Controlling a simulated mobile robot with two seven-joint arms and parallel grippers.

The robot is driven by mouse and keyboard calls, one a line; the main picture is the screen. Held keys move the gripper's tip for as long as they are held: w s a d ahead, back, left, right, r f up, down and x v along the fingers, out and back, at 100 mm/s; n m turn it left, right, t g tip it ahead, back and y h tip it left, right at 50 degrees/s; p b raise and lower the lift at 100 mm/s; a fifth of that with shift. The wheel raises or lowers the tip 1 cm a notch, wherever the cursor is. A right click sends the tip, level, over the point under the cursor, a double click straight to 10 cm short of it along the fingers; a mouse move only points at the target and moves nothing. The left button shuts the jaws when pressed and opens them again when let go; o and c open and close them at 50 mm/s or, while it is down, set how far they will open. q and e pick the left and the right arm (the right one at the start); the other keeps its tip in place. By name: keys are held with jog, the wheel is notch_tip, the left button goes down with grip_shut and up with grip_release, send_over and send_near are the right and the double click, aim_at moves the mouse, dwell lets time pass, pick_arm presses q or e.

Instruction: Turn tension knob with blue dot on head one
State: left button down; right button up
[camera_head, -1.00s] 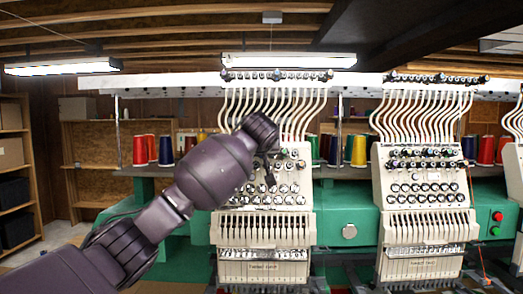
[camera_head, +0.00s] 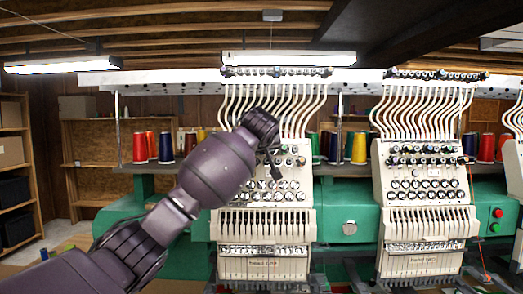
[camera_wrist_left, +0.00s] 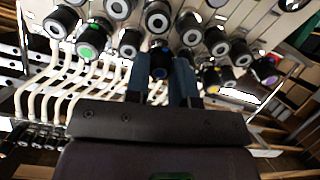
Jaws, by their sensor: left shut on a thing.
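The left embroidery head (camera_head: 265,222) has rows of round tension knobs on its cream face, partly hidden behind my left arm in the head view. In the left wrist view, a dark knob with a blue dot (camera_wrist_left: 158,62) sits between the two fingers of my left gripper (camera_wrist_left: 161,78), which is shut on it. In the head view my left gripper (camera_head: 273,164) reaches the knob area of this head, and its grip is too small to make out there. My right gripper is not in view.
Neighbouring knobs crowd the fingers, including one with a green dot (camera_wrist_left: 92,38) and one with a yellow dot (camera_wrist_left: 211,78). White thread tubes (camera_wrist_left: 75,85) run nearby. A second head (camera_head: 425,210) stands to the right, and thread spools (camera_head: 359,148) stand behind.

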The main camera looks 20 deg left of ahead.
pick_arm(q)
jog(key=n, duration=0.9)
jog(key=shift+n, duration=0.4)
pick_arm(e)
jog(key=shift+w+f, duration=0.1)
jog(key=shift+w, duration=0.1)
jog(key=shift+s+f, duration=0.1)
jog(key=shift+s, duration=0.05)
pick_arm(q)
jog(key=c, duration=1)
grip_release()
jog(key=shift+o, duration=0.2)
jog(key=b+v, duration=0.2)
jog(key=v, duration=0.8)
jog(key=shift+s+r, duration=0.15)
jog(key=shift+s, duration=0.25)
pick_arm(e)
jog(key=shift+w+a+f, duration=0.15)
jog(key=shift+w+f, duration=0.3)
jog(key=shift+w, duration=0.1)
